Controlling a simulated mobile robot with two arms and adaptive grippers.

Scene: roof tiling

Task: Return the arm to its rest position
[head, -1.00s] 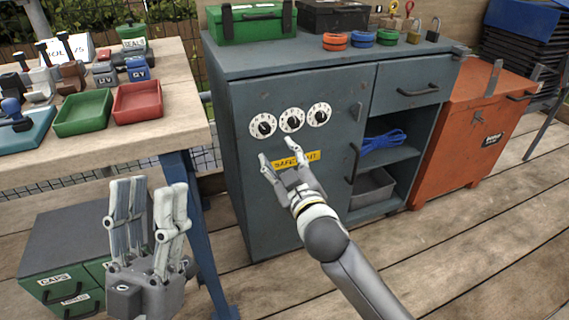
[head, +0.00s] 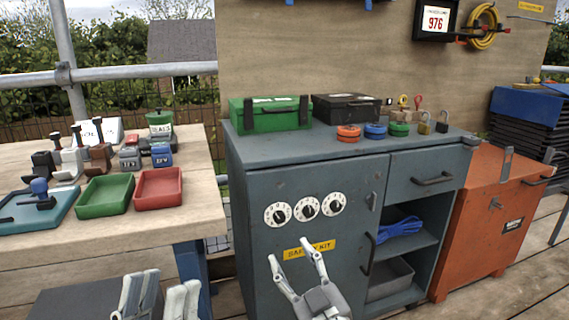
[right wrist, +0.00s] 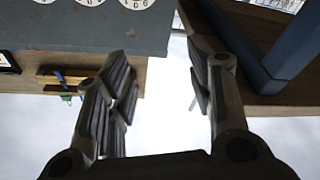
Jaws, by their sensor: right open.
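My right gripper (head: 290,252) is open and empty in front of the grey cabinet (head: 300,172), with its fingertips by the yellow sign (head: 310,250) below the three dials (head: 306,209). In the right wrist view its two fingers (right wrist: 160,80) stand wide apart with nothing between them. My left gripper (head: 160,300) is at the bottom left of the head view, below the front of the wooden table. Its fingers stand apart and look empty; the lower part is cut off by the picture edge.
The wooden table (head: 100,236) at left holds a green tray (head: 104,196), a red tray (head: 158,189) and small tools. Padlocks and coloured rings stand on the cabinet top beside a green case (head: 270,113). An orange chest (head: 488,225) stands right of the cabinet.

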